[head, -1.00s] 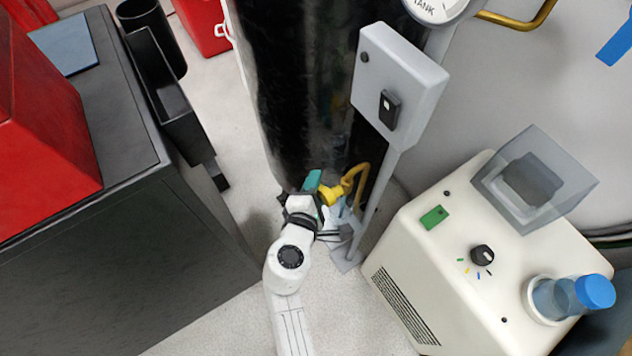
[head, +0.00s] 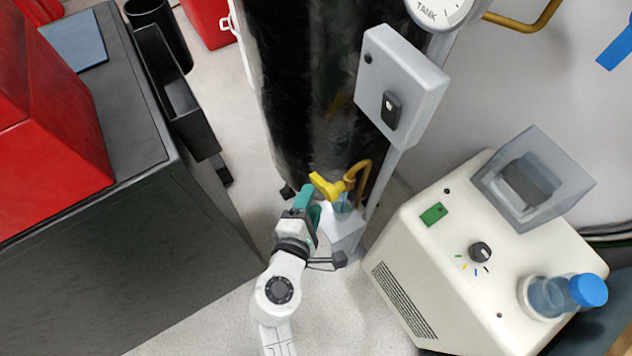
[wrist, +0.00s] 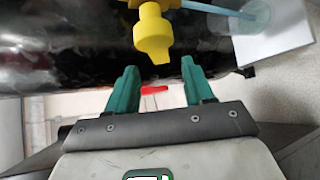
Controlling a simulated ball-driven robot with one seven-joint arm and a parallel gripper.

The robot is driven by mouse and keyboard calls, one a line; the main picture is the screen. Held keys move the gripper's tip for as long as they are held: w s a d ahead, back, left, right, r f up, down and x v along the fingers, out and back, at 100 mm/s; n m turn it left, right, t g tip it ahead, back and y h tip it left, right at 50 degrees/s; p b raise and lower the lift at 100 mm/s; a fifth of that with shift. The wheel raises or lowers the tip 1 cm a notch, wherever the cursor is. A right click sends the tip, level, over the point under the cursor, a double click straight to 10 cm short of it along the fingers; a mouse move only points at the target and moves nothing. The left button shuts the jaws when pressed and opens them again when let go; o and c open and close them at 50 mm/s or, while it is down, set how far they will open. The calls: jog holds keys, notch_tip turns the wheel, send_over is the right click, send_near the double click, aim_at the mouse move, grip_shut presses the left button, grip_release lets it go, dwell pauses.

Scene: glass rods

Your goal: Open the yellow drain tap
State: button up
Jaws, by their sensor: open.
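The yellow drain tap (head: 328,186) sits low on the front of the black tank (head: 310,90), with a bent brass-coloured pipe (head: 361,178) beside it. In the wrist view the tap's yellow handle (wrist: 153,33) shows just beyond and between the fingertips. My gripper (head: 308,200) has teal fingers and is open and empty, just below and left of the tap in the head view. In the wrist view the fingers (wrist: 158,75) stand apart with a clear gap. I cannot tell whether any finger touches the tap.
A clear container (head: 343,222) on a pale stand is under the tap, right of my gripper. A grey switch box (head: 402,85) on a post stands above. A cream machine (head: 440,265) is at right, a dark cabinet (head: 120,260) at left. Pale floor lies between.

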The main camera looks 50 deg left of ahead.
jog(key=v, duration=0.3)
jog(key=shift+s+d+r, duration=0.1)
jog(key=shift+s+d, duration=0.1)
